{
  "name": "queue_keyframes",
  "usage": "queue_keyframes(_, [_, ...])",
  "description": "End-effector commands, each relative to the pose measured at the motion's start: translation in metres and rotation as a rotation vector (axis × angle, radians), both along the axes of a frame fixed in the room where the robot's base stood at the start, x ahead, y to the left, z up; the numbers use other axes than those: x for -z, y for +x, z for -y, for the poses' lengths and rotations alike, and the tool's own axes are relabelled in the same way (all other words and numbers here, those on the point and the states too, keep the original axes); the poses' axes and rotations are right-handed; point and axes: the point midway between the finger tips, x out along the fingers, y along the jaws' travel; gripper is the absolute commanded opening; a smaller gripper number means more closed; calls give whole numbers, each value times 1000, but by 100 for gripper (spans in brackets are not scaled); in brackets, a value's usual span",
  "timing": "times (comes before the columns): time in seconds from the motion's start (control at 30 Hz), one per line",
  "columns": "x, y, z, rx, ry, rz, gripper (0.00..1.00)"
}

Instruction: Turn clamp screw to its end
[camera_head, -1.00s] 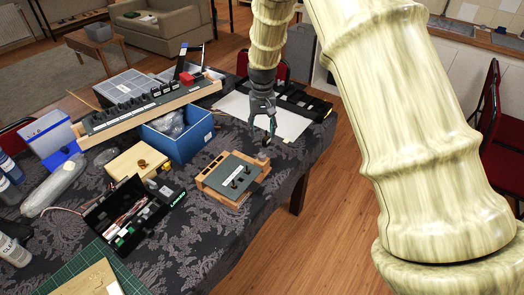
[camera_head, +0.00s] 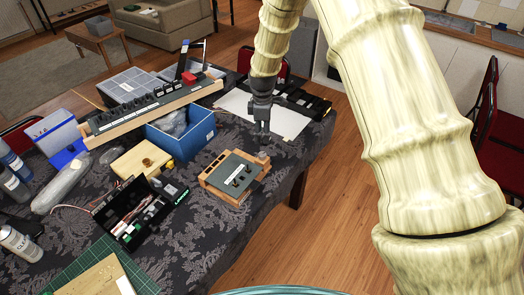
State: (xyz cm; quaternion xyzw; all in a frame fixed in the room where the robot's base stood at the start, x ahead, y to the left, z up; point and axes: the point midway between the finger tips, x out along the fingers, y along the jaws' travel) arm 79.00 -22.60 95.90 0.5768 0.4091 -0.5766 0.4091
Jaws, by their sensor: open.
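A small wooden holder (camera_head: 219,191) with a dark grey panel (camera_head: 237,174) lies on the patterned table near its right edge. A small grey round knob (camera_head: 263,157), which looks like the clamp screw, sits at the holder's far right corner. My gripper (camera_head: 262,143) points down just above this knob, with its fingers open. They look narrow from this side. At this size I cannot tell whether the fingertips touch the knob or stand around it.
A blue bin (camera_head: 181,134) stands left of the gripper, and a long switch panel (camera_head: 150,107) lies behind it. White paper (camera_head: 285,122) lies behind the gripper. A pale wooden box (camera_head: 140,160) and an open black case (camera_head: 130,212) are at left.

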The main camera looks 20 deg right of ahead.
Motion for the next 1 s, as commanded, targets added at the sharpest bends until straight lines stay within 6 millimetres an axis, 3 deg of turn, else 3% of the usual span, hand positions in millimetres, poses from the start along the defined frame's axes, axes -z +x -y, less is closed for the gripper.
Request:
queue_keyframes(0.23, [12,-1,0,-13,0,-3,49])
queue_keyframes(1.0, [95,0,0,-10,0,0,49])
